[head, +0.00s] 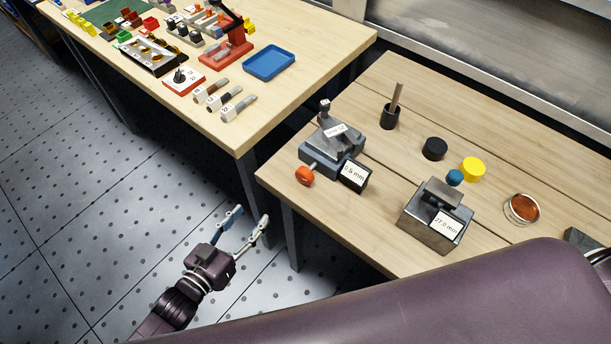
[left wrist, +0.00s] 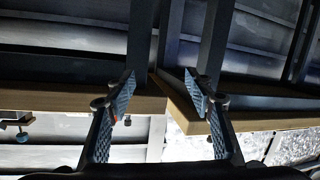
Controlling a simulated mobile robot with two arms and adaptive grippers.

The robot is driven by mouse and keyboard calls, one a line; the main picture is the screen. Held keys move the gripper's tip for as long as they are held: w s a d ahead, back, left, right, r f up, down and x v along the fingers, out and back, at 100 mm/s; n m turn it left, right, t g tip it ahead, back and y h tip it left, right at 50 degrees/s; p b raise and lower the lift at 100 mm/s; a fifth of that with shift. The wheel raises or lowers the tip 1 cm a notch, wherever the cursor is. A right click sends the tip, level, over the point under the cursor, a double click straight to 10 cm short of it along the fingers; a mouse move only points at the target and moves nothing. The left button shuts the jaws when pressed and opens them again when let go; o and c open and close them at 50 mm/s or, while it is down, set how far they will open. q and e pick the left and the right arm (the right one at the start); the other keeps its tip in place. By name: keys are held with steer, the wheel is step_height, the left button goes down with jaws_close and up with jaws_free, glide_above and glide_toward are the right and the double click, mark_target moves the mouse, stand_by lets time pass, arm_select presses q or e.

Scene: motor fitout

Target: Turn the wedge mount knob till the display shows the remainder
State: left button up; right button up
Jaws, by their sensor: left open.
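The wedge mount (head: 328,143) is a grey metal block near the left corner of the right-hand wooden table. Its orange knob (head: 305,176) sticks out at the front left, beside the table edge. Its display (head: 354,174) appears to read 0.5 mm. A second grey device (head: 432,232) to the right has a display (head: 446,224) that appears to read 27.0 mm. My left gripper (head: 248,218) is open and empty over the floor, left of and apart from the knob. Its spread fingers also show in the left wrist view (left wrist: 160,98). My right gripper is out of view.
The right-hand table (head: 385,258) also holds a dark cup with a rod (head: 390,117), a black disc (head: 434,149), a yellow disc (head: 473,169) and a round dish (head: 522,208). Another table (head: 316,61) with many small parts stands behind left. Floor around my left gripper is clear.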

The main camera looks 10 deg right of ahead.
mark_target(302, 178)
arm_select(q)
steer(key=s+d+r+m+h, duration=0.1)
steer(key=s+d+r+h, duration=0.15)
steer(key=r, duration=0.25)
steer(key=s+d+r+h, duration=0.2)
steer(key=d+r, duration=0.2)
steer(key=r, duration=0.2)
steer(key=shift+g+y, duration=0.25)
steer(key=shift+g, duration=0.05)
steer(key=x, duration=1.1)
steer(key=shift+w+d+f+p, duration=0.1)
steer(key=shift+w+f+p, duration=0.15)
steer(key=shift+w, duration=0.25)
steer(key=c, duration=1.2)
steer(key=shift+m, duration=0.3)
steer(key=shift+m, duration=0.3)
